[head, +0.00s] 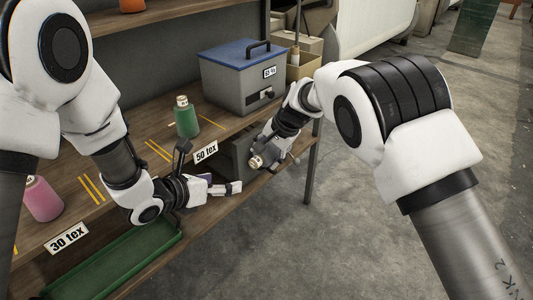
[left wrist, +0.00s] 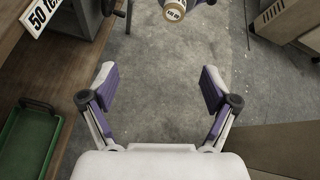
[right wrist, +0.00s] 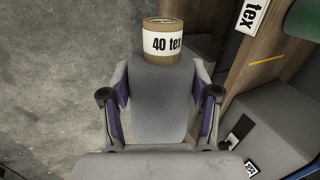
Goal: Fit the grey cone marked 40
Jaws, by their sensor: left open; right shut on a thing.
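The grey cone (right wrist: 160,100) lies between the fingers of my right gripper (right wrist: 160,92), which is shut on it. Its tan end carries a "40 tex" label (right wrist: 166,43). In the head view the cone's tan end (head: 256,162) shows at my right gripper (head: 270,155), in front of the shelf edge. The left wrist view shows the same labelled end (left wrist: 175,14) at its top edge. My left gripper (left wrist: 159,90) is open and empty, with bare floor behind its fingers. In the head view my left gripper (head: 212,168) is left of the cone, apart from it.
A green cone (head: 186,118) stands on the wooden shelf behind the "50 tex" sign (head: 205,152). A pink cone (head: 42,199) stands near the "30 tex" sign (head: 67,238). A blue-lidded grey box (head: 240,78) is farther back. A green tray (head: 125,270) sits below.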

